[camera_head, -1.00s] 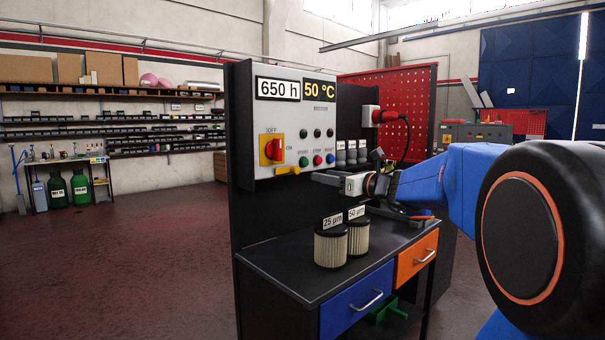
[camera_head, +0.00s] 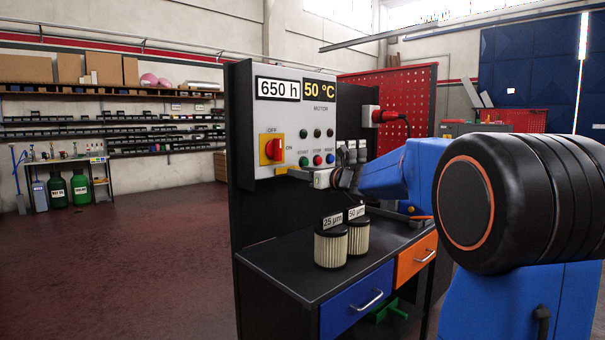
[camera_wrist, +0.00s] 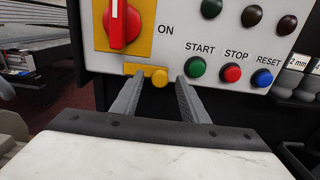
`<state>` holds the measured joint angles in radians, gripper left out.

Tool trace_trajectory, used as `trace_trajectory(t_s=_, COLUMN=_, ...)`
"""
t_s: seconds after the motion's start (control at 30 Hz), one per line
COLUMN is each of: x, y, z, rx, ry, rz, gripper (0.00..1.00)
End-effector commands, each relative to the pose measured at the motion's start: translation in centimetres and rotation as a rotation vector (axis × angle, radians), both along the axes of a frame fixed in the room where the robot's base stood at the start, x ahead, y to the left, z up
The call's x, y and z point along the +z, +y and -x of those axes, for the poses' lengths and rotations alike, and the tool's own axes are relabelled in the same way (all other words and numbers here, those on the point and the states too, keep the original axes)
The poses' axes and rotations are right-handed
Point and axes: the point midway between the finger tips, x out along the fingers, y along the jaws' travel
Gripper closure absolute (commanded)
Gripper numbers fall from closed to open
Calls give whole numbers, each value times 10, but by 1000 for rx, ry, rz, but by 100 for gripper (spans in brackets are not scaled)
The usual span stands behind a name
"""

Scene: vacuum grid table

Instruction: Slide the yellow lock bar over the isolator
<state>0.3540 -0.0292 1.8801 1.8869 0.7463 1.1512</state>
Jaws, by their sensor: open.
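The isolator is a red rotary handle (camera_head: 273,149) on a yellow plate, and it also shows in the wrist view (camera_wrist: 122,24). Its handle stands upright, towards OFF. The yellow lock bar (camera_wrist: 135,69) lies level just below the plate, with a round yellow knob (camera_wrist: 159,77) at its right end. My gripper (camera_wrist: 160,83) is open. Its two fingers point at the panel, one on each side of the knob, with nothing held. I cannot tell whether the tips touch it. In the head view my gripper (camera_head: 296,174) largely hides the bar.
START, STOP and RESET buttons (camera_wrist: 232,73) sit right of my fingers. Below, two filters (camera_head: 332,246) stand on the dark bench top (camera_head: 290,268). The space left of the panel is clear.

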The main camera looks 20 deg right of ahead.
Motion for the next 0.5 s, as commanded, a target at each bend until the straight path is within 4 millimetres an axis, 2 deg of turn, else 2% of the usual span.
trace_trajectory(t_s=0.07, x=0, y=0, z=0, rx=0, ry=0, rz=0, gripper=59)
trace_trajectory(t_s=0.1, x=0, y=0, z=0, rx=0, ry=0, rz=0, gripper=64)
trace_trajectory(t_s=0.23, x=0, y=0, z=0, rx=0, ry=0, rz=0, gripper=95)
trace_trajectory(t_s=0.27, x=0, y=0, z=0, rx=0, ry=0, rz=0, gripper=100)
trace_trajectory(t_s=0.5, x=1, y=6, z=2, rx=2, ry=-1, rz=0, gripper=100)
